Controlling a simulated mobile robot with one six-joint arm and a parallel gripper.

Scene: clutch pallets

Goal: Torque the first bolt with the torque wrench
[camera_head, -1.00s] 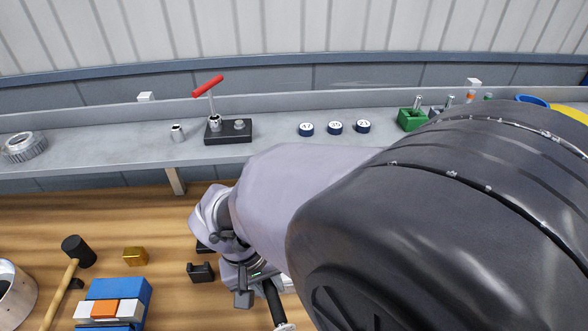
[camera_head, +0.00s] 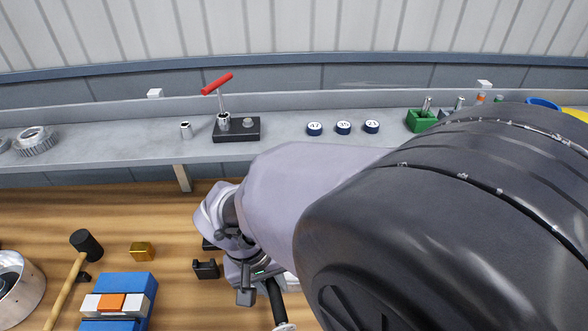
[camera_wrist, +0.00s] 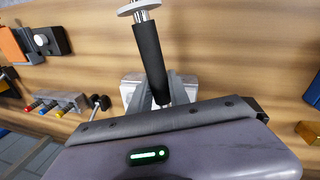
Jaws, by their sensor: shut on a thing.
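My gripper (camera_wrist: 160,94) is shut on the torque wrench (camera_wrist: 150,58), around its black handle. In the wrist view the wrench points away from the gripper and ends in a round silver part at the top edge. In the head view the black handle (camera_head: 274,299) hangs below my wrist, with its silver end at the bottom edge. The wrench is over the wooden bench. I cannot make out which thing is the first bolt. A black block (camera_head: 236,136) on the grey shelf holds a red-handled T-shaped tool (camera_head: 218,86) and a small metal stud.
Caps numbered 47, 35 and 21 (camera_head: 343,128) stand on the grey shelf (camera_head: 290,142) beside a green holder (camera_head: 420,121). A mallet (camera_head: 86,244), a gold block (camera_head: 142,252) and a blue box (camera_head: 140,282) are at left. My arm hides much of the right.

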